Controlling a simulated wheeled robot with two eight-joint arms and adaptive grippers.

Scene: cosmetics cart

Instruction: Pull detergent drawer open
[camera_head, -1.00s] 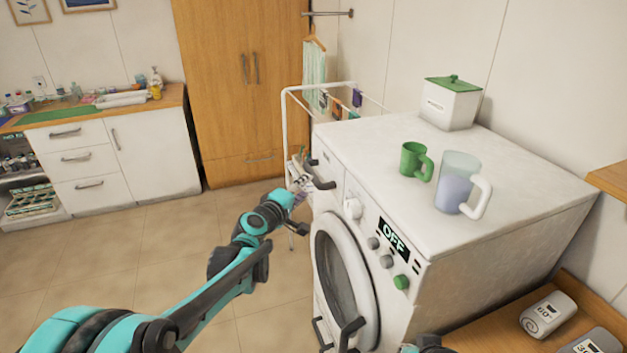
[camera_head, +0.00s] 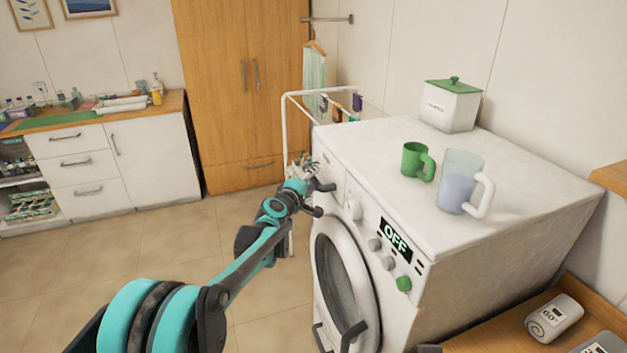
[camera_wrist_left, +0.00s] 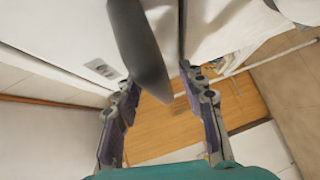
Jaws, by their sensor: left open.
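The detergent drawer (camera_head: 331,169) is at the upper left of the white washing machine's front (camera_head: 400,310), with a dark curved handle (camera_head: 322,186). My left gripper (camera_head: 303,168) is at the left end of the machine's front, beside this handle. In the left wrist view, the gripper's two fingers (camera_wrist_left: 158,78) are spread apart. The dark handle (camera_wrist_left: 139,45) reaches down into the space between them. I cannot tell whether either finger touches it. My right gripper is not in view.
A green mug (camera_head: 413,161), a clear jug (camera_head: 459,180) and a white lidded box (camera_head: 450,107) stand on the machine. A white drying rack (camera_head: 285,125) stands close behind my left gripper. The floor to the left is clear.

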